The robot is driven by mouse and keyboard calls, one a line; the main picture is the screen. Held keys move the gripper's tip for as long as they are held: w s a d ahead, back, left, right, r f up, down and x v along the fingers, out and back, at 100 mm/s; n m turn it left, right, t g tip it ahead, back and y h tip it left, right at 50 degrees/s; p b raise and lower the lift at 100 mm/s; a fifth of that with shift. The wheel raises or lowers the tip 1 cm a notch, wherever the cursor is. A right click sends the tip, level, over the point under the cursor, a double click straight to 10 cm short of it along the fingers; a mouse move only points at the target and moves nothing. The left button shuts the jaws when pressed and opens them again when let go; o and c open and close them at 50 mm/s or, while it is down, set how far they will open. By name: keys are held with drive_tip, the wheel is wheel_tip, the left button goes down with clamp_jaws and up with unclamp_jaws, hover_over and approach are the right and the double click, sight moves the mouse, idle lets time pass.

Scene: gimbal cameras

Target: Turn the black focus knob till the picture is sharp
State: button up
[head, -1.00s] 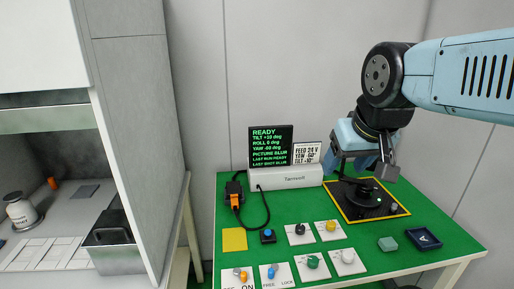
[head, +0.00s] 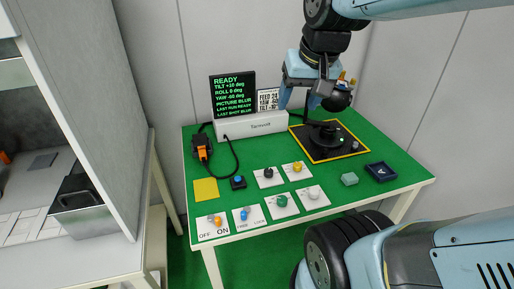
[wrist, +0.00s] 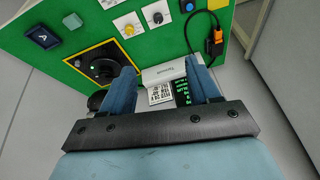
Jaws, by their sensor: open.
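The black knob (head: 268,172) stands on a white plate on the green table, left of the yellow knob (head: 297,167). It also shows in the wrist view (wrist: 158,18). Its label is too small to read. The screen (head: 233,95) reads "PICTURE BLUR", "LAST SHOT BLUR" and "READY". The black gimbal unit (head: 338,99) stands on a yellow-edged black pad (head: 347,155), partly behind my gripper. My gripper (head: 298,103) is open and empty, above the table's back, well away from the black knob. Its two blue fingers are spread in the wrist view (wrist: 160,70).
A green knob (head: 281,201), a white knob (head: 313,192), a blue button (head: 238,181) and two switch plates share the table. A black cable with an orange plug (head: 203,152) lies left.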

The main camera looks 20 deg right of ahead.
drive_tip(key=w+d+f+m+g+y, duration=0.2)
drive_tip(key=w+f+m+g, duration=0.3)
drive_tip(key=w+f, duration=0.5)
drive_tip(key=m+g+y, duration=0.1)
drive_tip(key=m+y, duration=0.1)
drive_tip(key=m, duration=0.4)
approach(268, 170)
drive_tip(key=x, duration=0.8)
drive_tip(key=shift+s+f, duration=0.1)
drive_tip(key=shift+f, duration=0.25)
drive_tip(key=shift+c, duration=0.3)
drive_tip(key=c, duration=1)
drive_tip(key=shift+g+h, duration=0.3)
drive_tip(key=shift+a+n+g+h, duration=0.1)
drive_tip(key=shift+n+g+h, duration=0.25)
drive_tip(key=shift+n, duration=1.05)
drive_tip(key=shift+a+n+g+h, duration=0.1)
drive_tip(key=shift+n+g+h, duration=0.2)
drive_tip(key=shift+n, duration=1.1)
